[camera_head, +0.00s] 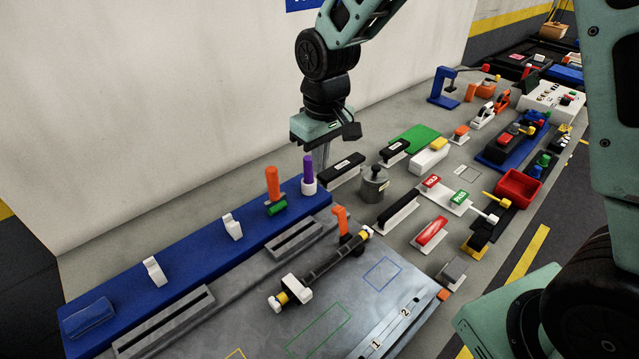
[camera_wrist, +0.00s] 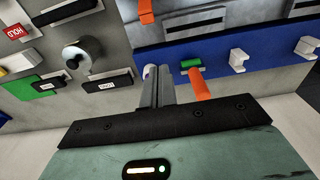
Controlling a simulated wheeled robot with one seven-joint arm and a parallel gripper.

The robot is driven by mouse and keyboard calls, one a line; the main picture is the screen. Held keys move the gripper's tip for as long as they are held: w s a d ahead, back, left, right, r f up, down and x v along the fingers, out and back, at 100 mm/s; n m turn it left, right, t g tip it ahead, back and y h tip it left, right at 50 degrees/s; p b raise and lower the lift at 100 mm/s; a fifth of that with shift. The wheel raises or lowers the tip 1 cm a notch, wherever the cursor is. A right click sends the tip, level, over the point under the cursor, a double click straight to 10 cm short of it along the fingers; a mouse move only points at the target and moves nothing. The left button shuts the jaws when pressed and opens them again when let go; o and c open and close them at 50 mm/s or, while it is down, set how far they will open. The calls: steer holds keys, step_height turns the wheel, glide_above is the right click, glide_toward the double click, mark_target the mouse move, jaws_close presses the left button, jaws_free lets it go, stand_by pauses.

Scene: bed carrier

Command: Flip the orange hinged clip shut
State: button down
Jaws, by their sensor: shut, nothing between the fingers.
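An orange hooked piece (camera_head: 341,219), which looks like the hinged clip, stands upright beside the dark rod (camera_head: 335,262) on the grey plate. Part of it also shows at the top of the wrist view (camera_wrist: 146,10). My gripper (camera_head: 324,163) is shut and empty, pointing down behind the purple peg, away from the orange hooked piece. Its fingers show together in the wrist view (camera_wrist: 158,74). The clip's hinge is too small to make out.
An orange peg (camera_head: 273,183) and a purple peg (camera_head: 308,170) stand on the blue rail (camera_head: 190,250), close to my fingers. A black block (camera_head: 342,170) and a grey knobbed cylinder (camera_head: 374,184) stand to the right.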

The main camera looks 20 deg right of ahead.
mark_target(340, 221)
steer(key=shift+w+d+f, duration=0.15)
steer(key=shift+w+d, duration=0.05)
steer(key=shift+w, duration=0.4)
steer(key=f+p, duration=0.1)
steer(key=f, duration=0.4)
steer(key=f+p, duration=0.1)
steer(key=f, duration=0.4)
steer(key=shift+w+a+p, duration=0.15)
steer(key=shift+w+p, duration=0.05)
steer(key=shift+p, duration=0.15)
steer(key=shift+s+d+r+p, duration=0.3)
steer(key=shift+s+p, duration=0.1)
steer(key=shift+s, duration=0.25)
steer(key=shift+s+d+r+p, duration=0.2)
steer(key=shift+s+r+p, duration=0.15)
steer(key=shift+s, duration=0.25)
steer(key=shift+s+d, duration=0.25)
steer(key=shift+s, duration=0.25)
steer(key=shift+f, duration=0.1)
